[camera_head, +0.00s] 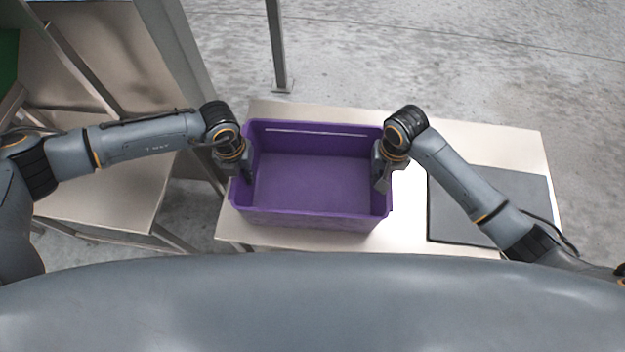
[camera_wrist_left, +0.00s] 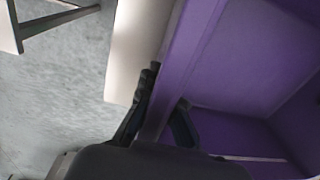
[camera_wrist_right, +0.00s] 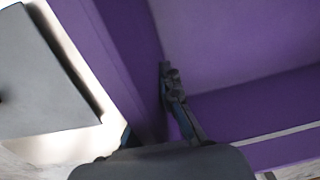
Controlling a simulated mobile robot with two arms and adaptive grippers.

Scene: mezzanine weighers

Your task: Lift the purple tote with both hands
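The purple tote (camera_head: 310,217) is an open, empty-looking box, upright over the pale table. I cannot tell whether its base touches the tabletop. My left gripper (camera_head: 246,174) is at the tote's left wall, with one finger outside and one inside; the left wrist view shows the fingers (camera_wrist_left: 166,88) closed in on that wall. My right gripper (camera_head: 381,182) is at the right wall. In the right wrist view one finger (camera_wrist_right: 172,90) lies against the wall's inner face, and the outer finger is mostly hidden under the rim.
The pale table (camera_head: 405,215) carries a dark flat mat or plate (camera_head: 460,207) right of the tote. Another bench (camera_head: 110,190) stands at left, across a narrow gap. A grey post (camera_head: 277,50) rises behind the table. Open concrete floor lies beyond.

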